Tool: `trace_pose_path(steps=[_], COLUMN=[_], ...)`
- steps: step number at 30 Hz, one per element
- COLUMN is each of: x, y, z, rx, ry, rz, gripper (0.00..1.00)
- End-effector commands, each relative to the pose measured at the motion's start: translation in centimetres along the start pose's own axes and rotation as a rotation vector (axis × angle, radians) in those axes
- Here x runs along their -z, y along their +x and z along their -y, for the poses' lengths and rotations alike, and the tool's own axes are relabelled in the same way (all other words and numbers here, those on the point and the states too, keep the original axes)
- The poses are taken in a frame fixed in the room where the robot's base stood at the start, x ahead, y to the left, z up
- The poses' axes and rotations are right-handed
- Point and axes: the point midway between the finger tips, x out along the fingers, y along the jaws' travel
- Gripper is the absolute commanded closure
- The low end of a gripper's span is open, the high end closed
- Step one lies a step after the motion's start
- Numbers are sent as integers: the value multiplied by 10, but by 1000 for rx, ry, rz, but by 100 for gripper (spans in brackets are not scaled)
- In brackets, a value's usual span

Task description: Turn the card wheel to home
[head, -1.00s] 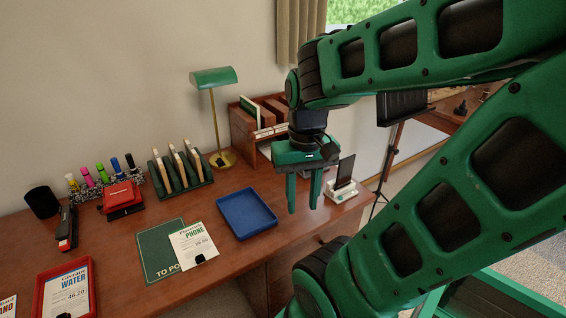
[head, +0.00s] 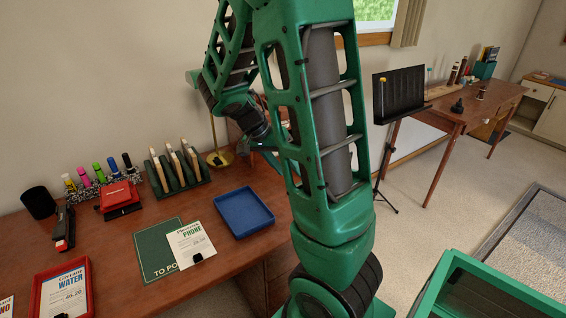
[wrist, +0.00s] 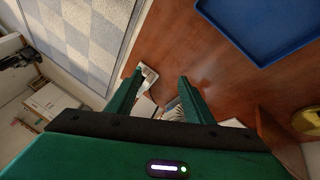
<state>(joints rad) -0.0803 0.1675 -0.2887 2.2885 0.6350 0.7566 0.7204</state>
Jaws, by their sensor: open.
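My gripper (wrist: 160,78) shows in the wrist view with its two green fingers apart and nothing clearly held between them. In the head view my arm hides most of it. I cannot clearly make out the card wheel. In the wrist view a small white item (wrist: 149,76) lies by the left fingertip, on the brown desk (wrist: 205,75). Some pale, fanned, card-like edges (wrist: 173,112) show low between the fingers, partly hidden by the gripper; I cannot tell whether they belong to the wheel. Contact with the fingers cannot be told.
A blue tray (head: 243,213), a green mat (head: 153,250), a red-framed sign (head: 64,290) and a dark green rack (head: 184,183) occupy the desk. A brass lamp base (head: 219,159) stands behind the tray. A black music stand (head: 399,95) stands on the open floor to the right.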

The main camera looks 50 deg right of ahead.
Motion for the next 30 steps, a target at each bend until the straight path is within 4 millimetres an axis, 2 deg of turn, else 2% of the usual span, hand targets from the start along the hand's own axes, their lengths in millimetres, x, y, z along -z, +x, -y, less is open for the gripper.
trace_pose_path(steps=[1,9,15,18,24,30], x=[4,31,40,42,43,54], y=[5,20,24,24,24,36], z=[13,78,120,135,150,147], rx=[-28,-95,-74,-52,-22,-21], ry=[37,285,428,475,521,527], rz=[-42,-322,-535,-613,-689,-697], gripper=[53,53,53,53,53,53])
